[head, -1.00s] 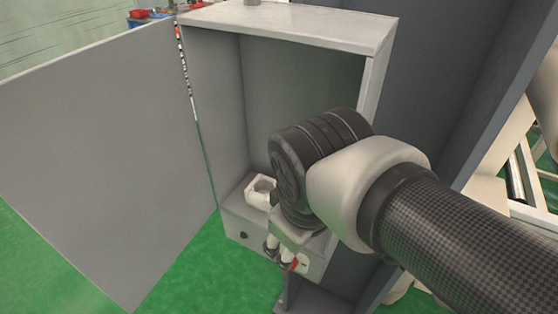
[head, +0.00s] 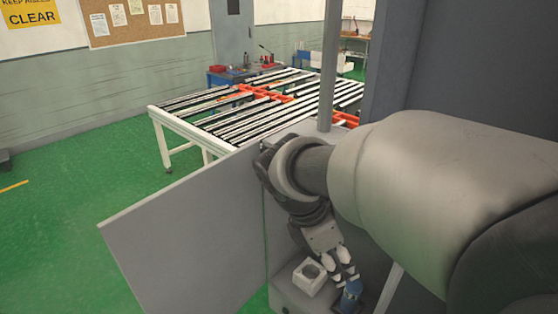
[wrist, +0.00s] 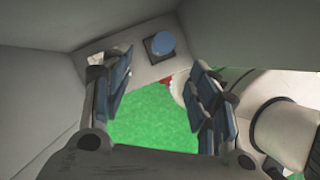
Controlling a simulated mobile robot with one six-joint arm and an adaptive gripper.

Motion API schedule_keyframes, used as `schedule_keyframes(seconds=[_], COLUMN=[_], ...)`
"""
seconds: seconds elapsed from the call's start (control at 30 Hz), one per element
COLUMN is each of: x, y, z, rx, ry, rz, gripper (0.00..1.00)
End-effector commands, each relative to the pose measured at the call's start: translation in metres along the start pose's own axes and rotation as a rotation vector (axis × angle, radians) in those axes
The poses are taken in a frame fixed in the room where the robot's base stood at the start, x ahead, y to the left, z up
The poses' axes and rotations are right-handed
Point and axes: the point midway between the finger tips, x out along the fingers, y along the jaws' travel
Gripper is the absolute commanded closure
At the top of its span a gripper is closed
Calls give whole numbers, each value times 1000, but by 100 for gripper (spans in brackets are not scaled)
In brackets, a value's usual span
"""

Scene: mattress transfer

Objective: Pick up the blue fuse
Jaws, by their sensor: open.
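The blue fuse (head: 351,294) shows at the bottom of the head view, by the cabinet's lower ledge. In the wrist view the blue fuse (wrist: 159,44) is a round, lighter-topped blue piece on the grey ledge, ahead of my fingers and near the middle. My gripper (head: 343,270) points down just above and beside it in the head view. In the wrist view my gripper (wrist: 163,68) has its two blue-padded fingers spread wide, with nothing between them but the green floor beyond. The lower part of the fuse is hard to make out.
The open grey cabinet door (head: 185,235) stands to the left. Cabinet walls (wrist: 35,95) are close around my gripper. A roller table (head: 255,105) stands farther back.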

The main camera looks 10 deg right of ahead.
Motion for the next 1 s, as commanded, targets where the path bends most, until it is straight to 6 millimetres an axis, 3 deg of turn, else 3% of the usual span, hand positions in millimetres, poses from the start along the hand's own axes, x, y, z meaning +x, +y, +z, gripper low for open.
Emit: schedule_keyframes(seconds=[0.03, 0.3, 0.43, 0.67, 1.0], x=[16, 73, 89, 99, 145], y=[-1, -2, -1, -2, -7], z=[-1, -1, -1, -1, -2], rx=[1, 3, 4, 3, 3], ry=[-1, 0, 1, 1, 2], rz=[-5, -4, -1, 0, -1], gripper=[46, 46, 46, 46, 46])
